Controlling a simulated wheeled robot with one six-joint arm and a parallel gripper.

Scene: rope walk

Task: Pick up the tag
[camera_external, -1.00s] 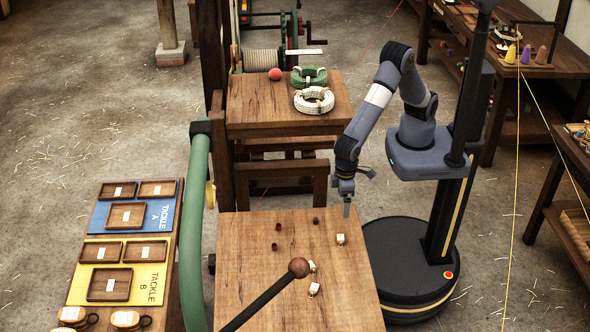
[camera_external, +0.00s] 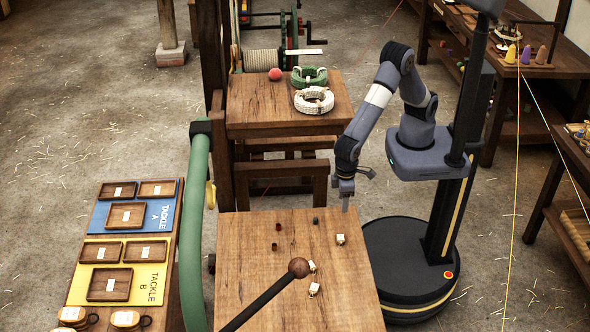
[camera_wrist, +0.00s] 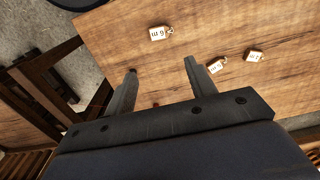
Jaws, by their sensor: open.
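Three small cream tags lie apart on the front wooden table. One tag (camera_external: 340,239) is near the table's right side, closest to my gripper; the wrist view shows a tag (camera_wrist: 157,34) with a printed label and a small loop. The other two tags (camera_external: 312,266) (camera_external: 314,289) lie nearer the camera, and they show at the right of the wrist view (camera_wrist: 216,66) (camera_wrist: 254,56). My gripper (camera_external: 345,207) hangs above the table's far right corner. In the wrist view its two fingers (camera_wrist: 160,74) are apart with nothing between them.
A board with labelled trays (camera_external: 110,285) is at left. A back table (camera_external: 260,110) holds rope coils and a red ball.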

